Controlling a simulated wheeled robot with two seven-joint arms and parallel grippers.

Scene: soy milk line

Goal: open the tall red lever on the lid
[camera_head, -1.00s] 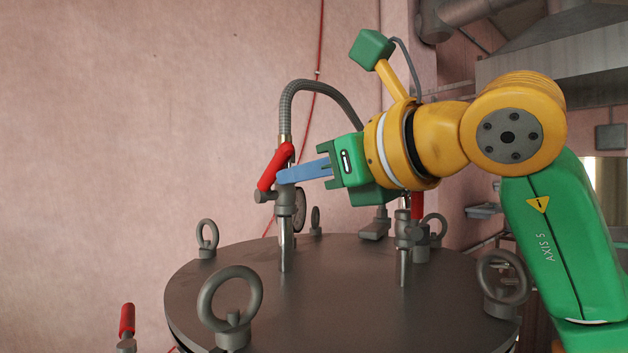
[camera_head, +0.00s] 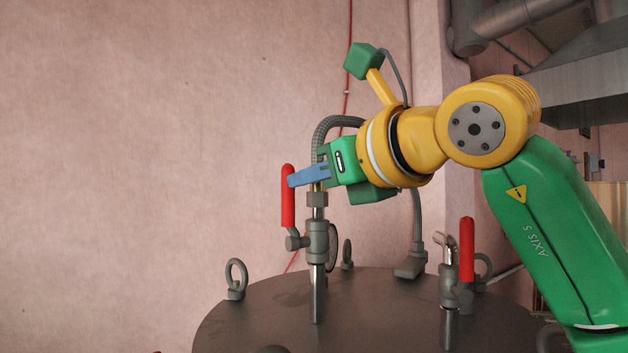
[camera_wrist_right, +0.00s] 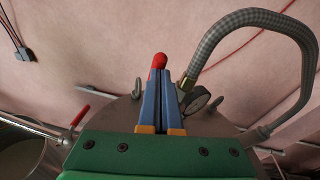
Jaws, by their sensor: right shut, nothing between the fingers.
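The tall red lever (camera_head: 288,196) stands upright on a valve (camera_head: 317,240) with a pipe rising from the grey lid (camera_head: 390,290). My right gripper (camera_head: 292,180) is shut and empty, its blue fingertips at the upper part of the lever, on its right side in the head view. In the right wrist view the closed blue fingers (camera_wrist_right: 163,78) point at the red lever's tip (camera_wrist_right: 160,60), which shows just beyond them. I cannot tell for sure whether they touch. My left gripper is not in view.
A second red lever (camera_head: 467,249) stands upright on another valve at the right of the lid. Lifting rings (camera_head: 236,278) stand on the lid. A braided hose (camera_head: 322,132) curves up behind my gripper, and a gauge (camera_wrist_right: 200,97) sits beside the valve.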

